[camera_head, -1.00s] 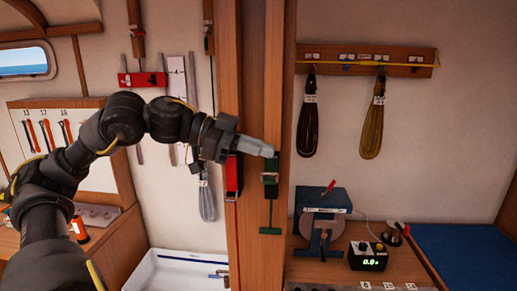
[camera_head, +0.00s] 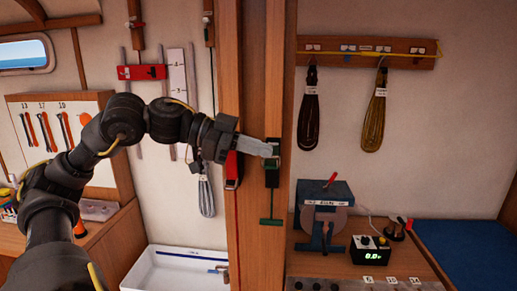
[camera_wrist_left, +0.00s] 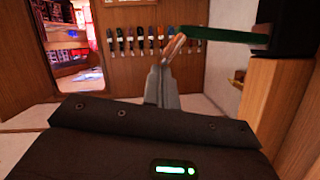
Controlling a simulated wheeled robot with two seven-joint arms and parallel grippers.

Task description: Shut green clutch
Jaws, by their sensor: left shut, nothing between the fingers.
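The green clutch (camera_head: 272,178) is a black body with green parts, fixed to the right face of the wooden post in the head view. In the left wrist view its green lever (camera_wrist_left: 222,34) sticks out level from the black body (camera_wrist_left: 280,28). My left gripper (camera_head: 271,150) is shut and empty, in front of the clutch's upper part. In the left wrist view the closed fingertips (camera_wrist_left: 174,46) are at the lever's free end. I cannot tell whether they touch it. My right gripper is not in view.
A red clutch (camera_head: 232,170) sits on the post's left side, close under my left wrist. A green T-shaped handle (camera_head: 272,221) hangs below the green clutch. A counter with a blue device (camera_head: 325,207) and a display box (camera_head: 371,251) stands lower right.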

